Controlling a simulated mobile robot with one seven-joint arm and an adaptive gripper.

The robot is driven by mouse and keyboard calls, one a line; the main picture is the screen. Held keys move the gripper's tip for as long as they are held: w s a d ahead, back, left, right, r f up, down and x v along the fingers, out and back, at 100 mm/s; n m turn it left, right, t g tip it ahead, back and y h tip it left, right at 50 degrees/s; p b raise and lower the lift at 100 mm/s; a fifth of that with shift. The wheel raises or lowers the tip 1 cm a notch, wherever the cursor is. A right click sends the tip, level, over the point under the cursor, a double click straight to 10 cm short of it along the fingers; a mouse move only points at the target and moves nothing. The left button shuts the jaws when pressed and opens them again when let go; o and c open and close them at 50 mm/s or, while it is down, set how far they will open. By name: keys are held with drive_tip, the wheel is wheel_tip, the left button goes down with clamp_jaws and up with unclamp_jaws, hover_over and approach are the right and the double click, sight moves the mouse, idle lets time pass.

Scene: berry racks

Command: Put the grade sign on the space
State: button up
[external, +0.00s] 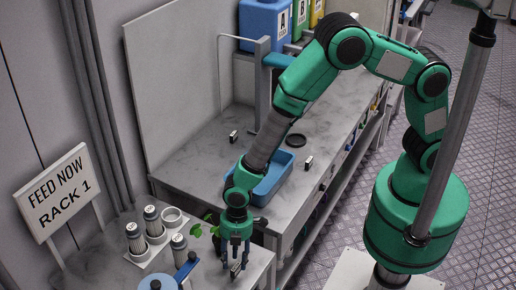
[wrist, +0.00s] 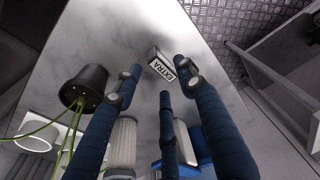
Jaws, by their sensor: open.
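A small grade sign (wrist: 166,65), white with dark edges and the word EXTRA, stands on the grey marbled tabletop in the wrist view. In the external view a small dark sign (external: 235,271) shows right under my gripper (external: 234,262). My gripper points down over the near table; its fingers are apart, and in the wrist view it also shows (wrist: 160,82) with the sign between and just beyond the fingertips. I cannot tell whether a finger touches the sign. Two more small signs stand on the far table, one at the back (external: 233,137) and one near its edge (external: 308,162).
A white holder (external: 152,255) with several grey-white cylinders stands left of my gripper, beside a green plant (external: 197,230) in a dark pot (wrist: 85,86). A blue item (external: 184,272) is close by. A blue tray (external: 272,184) and a black ring (external: 296,140) are on the far table.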

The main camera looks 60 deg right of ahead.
wheel_tip(320, 180, up, 8)
drive_tip(key=d, duration=0.1)
drive_tip(key=shift+d+r, duration=0.15)
idle(1.0)
drive_tip(key=w+d+r+m+t, duration=0.1)
drive_tip(key=d+r+m, duration=0.3)
drive_tip(key=d+r, duration=0.85)
drive_tip(key=w+d+r+m+t, duration=0.15)
drive_tip(key=d+r+m, duration=0.25)
drive_tip(key=d+r, duration=0.9)
drive_tip(key=s+d+r+m+t+h, duration=0.1)
drive_tip(key=s+d+r+m+t, duration=0.2)
drive_tip(key=s+d+r+m, duration=0.7)
drive_tip(key=s+d+r, duration=0.5)
drive_tip(key=s+d, duration=0.2)
drive_tip(key=shift+s+h, duration=0.3)
drive_tip(key=shift+s, duration=0.1)
drive_tip(key=shift+d, duration=0.1)
